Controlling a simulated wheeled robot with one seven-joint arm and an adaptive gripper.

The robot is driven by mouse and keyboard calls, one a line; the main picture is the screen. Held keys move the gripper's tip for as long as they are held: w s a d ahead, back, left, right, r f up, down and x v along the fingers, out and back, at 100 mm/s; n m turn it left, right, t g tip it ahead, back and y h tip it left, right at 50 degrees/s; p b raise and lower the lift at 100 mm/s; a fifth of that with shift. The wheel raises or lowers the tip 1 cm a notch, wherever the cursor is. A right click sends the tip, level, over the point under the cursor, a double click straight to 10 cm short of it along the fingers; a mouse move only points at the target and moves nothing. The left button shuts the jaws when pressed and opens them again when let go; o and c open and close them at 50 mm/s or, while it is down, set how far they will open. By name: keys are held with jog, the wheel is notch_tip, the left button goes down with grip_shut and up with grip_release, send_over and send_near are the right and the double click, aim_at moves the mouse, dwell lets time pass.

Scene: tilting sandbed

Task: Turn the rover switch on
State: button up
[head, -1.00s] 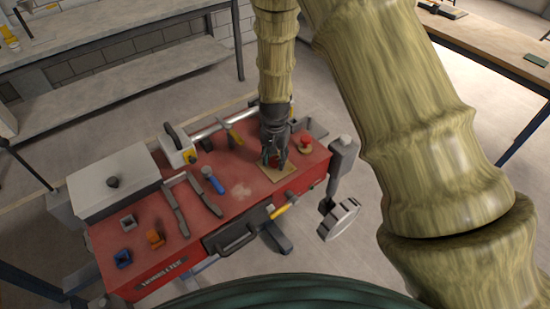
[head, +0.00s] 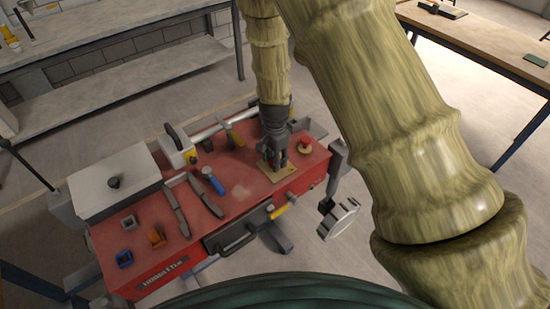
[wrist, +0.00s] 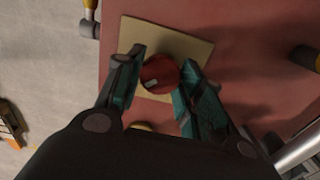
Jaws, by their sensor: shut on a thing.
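The switch is a round red knob (wrist: 160,74) with a short white mark, on a square tan plate (wrist: 198,47) fixed to the red bench top. My gripper (wrist: 162,62) has its two fingers on either side of the knob and is shut on it. In the head view my gripper (head: 276,164) points down onto the tan plate (head: 286,172) near the right end of the bench, and its fingers hide the knob. I cannot tell from the mark whether the switch is on or off.
A red mushroom button (head: 305,147) stands just right of my gripper on the red bench (head: 255,196). A round grey wheel (head: 339,219) hangs off the front right.

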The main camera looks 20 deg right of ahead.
jog(key=shift+w+d, duration=0.1)
jog(key=o, duration=1)
notch_tip(320, 180, up, 12)
dwell(0.4)
dwell(0.4)
